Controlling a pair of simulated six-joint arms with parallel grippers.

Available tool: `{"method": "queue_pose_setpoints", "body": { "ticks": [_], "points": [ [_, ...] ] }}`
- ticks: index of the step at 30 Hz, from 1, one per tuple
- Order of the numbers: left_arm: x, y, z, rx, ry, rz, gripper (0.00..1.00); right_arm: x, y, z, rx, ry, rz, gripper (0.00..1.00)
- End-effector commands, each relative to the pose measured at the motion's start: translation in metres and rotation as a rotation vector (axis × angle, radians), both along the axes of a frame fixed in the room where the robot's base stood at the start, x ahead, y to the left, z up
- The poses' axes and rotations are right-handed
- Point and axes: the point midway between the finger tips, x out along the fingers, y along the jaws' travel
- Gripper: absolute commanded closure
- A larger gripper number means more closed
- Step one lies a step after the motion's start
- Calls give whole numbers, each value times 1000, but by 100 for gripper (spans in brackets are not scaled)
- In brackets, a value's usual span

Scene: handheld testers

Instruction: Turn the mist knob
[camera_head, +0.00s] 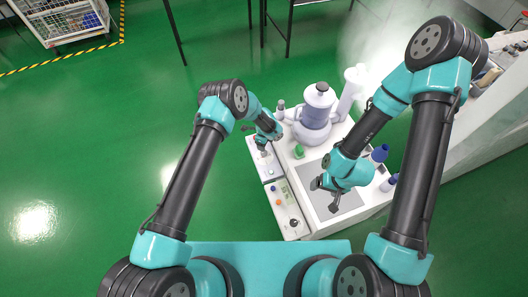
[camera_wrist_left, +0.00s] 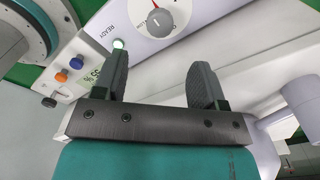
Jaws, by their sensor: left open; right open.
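My right gripper (camera_head: 325,195) is open and empty over a grey plate.
A dark knob (camera_head: 294,222) is on the panel's lower part. A white and blue vessel (camera_head: 314,113), a small green item (camera_head: 299,152) and blue-capped bottles (camera_head: 380,153) stand on the white bench. A wire cart (camera_head: 66,20) is far off on the green floor.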

Motion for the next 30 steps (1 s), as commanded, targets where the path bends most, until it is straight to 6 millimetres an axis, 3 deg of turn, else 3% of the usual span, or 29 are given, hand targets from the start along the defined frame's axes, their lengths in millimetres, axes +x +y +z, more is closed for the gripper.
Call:
{"method": "queue_pose_setpoints", "body": {
  "ticks": [6,15,21,30],
  "points": [
    [-1,0,-36,0,1,0,35,0,0,0,0,0,0,17],
    [0,0,-75,0,1,1,35,0,0,0,0,0,0,17],
    [0,0,-86,1,0,0,35,0,0,0,0,0,0,17],
    [0,0,-87,0,0,0,36,0,0,0,0,0,0,17]
  ]
}}
